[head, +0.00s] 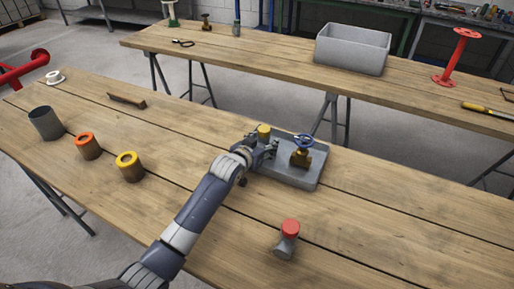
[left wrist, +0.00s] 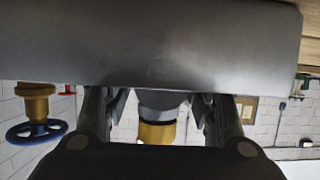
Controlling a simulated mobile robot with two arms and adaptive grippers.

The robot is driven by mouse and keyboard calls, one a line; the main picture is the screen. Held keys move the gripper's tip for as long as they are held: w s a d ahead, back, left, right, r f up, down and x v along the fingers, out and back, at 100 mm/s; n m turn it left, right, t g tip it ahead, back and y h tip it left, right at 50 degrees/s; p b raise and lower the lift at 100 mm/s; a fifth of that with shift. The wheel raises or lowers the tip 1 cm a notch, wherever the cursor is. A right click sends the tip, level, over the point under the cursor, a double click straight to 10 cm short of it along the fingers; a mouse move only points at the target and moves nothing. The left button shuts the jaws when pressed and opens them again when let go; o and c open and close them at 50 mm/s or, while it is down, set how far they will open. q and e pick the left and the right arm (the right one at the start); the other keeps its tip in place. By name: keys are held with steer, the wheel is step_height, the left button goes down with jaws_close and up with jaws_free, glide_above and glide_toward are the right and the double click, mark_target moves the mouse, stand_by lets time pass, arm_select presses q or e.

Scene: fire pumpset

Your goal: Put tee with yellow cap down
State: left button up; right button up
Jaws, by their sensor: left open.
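The tee with yellow cap (head: 264,131) stands on the left part of a grey tray (head: 298,178), cap up, partly hidden by my left gripper (head: 267,148). The left wrist view, which is upside down, shows its yellow cap (left wrist: 157,133) and grey body between the two fingers of my left gripper (left wrist: 163,112). The fingers are open, with a gap on each side of the tee. My right gripper is not in view.
A brass valve with blue wheel (head: 302,152) stands on the tray's right side. A red-capped tee (head: 288,236) lies nearer on the table. Cylinders with an orange top (head: 87,147) and a yellow top (head: 130,168) stand left. The table right of the tray is clear.

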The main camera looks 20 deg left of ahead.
arm_select(q)
steer(key=v, duration=1.2)
